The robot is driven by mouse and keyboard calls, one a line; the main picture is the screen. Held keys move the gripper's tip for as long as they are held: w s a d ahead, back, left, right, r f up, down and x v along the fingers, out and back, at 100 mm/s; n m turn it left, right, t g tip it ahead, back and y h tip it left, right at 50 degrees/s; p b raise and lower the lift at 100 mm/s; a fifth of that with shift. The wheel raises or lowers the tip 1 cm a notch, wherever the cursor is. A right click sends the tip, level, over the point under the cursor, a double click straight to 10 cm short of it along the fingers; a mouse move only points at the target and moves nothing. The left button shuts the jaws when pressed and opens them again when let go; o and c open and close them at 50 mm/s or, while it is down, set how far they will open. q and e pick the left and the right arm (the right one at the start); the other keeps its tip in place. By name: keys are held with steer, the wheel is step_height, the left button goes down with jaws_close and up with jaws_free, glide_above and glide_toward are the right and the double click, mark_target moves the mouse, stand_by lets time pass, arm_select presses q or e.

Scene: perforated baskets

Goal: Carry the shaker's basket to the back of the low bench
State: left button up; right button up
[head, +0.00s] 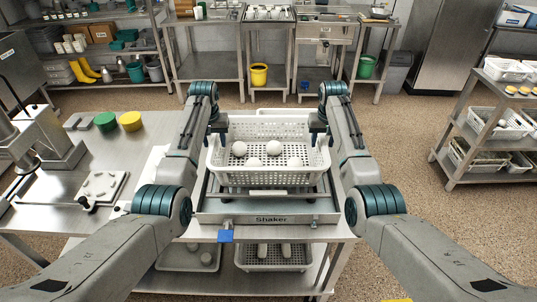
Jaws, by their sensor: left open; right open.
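The white perforated basket (268,180) sits on the grey machine labelled Shaker (270,218), right in front of me in the head view. Several white rounded lumps (273,148) lie inside it. My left gripper (218,128) is open at the basket's far left side. My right gripper (318,128) is open at its far right side. Both point down near the rim; I cannot tell whether either touches it. The fingertips are partly hidden. I cannot tell which surface is the low bench.
A steel table (120,165) on the left holds green and yellow round lids and a machine. Another white basket (273,258) stands on the shelf below the shaker. A rack (490,130) with baskets stands at right. Brown floor (405,130) is open between.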

arm_select(q)
steer(key=shift+f, duration=0.15)
arm_select(e)
steer(key=shift+f, duration=0.15)
arm_select(q)
steer(key=shift+c, duration=0.4)
arm_select(e)
steer(key=shift+c, duration=0.4)
arm_select(q)
jaws_close()
arm_select(e)
jaws_close()
arm_select(q)
steer(key=shift+w+r, duration=0.1)
steer(key=shift+r, duration=0.15)
arm_select(e)
steer(key=shift+w+r, duration=0.1)
steer(key=shift+r, duration=0.15)
